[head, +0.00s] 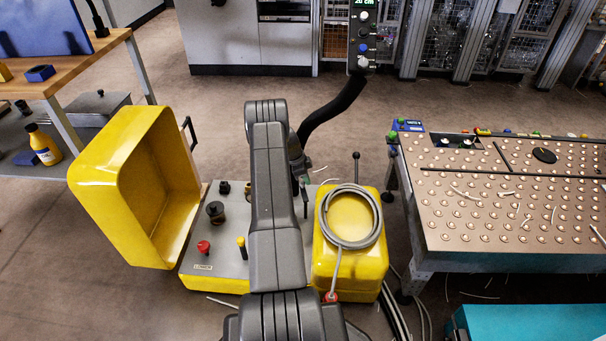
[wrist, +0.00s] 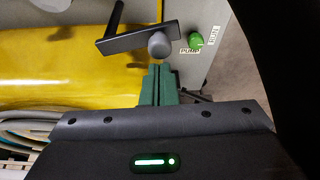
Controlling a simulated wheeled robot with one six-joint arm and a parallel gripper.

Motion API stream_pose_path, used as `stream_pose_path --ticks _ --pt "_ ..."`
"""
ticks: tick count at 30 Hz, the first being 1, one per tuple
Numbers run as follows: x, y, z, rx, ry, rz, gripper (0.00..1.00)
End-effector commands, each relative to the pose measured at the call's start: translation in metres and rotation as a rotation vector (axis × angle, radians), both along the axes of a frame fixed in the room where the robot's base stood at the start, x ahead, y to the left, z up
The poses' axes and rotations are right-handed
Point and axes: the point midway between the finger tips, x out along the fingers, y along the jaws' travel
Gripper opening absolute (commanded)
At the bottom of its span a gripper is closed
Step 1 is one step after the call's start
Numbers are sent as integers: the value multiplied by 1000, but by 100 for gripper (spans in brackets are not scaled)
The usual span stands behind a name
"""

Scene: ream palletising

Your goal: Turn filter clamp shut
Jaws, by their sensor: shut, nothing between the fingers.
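A yellow housing (wrist: 60,70) lies left. In the head view, a coiled grey hose (head: 375,226) rests on a yellow cover (head: 350,262). A yellow hood (head: 110,215) stands open at left; a ball-top table (head: 470,235) stands right.

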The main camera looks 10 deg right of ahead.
Motion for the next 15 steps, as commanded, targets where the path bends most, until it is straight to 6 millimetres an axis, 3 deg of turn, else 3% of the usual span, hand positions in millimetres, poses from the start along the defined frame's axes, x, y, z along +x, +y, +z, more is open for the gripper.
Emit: stream_pose_path --ticks 4,15 --pt "0 -3 -9 0 -1 0 0" --pt "0 -3 -10 0 0 2 0"
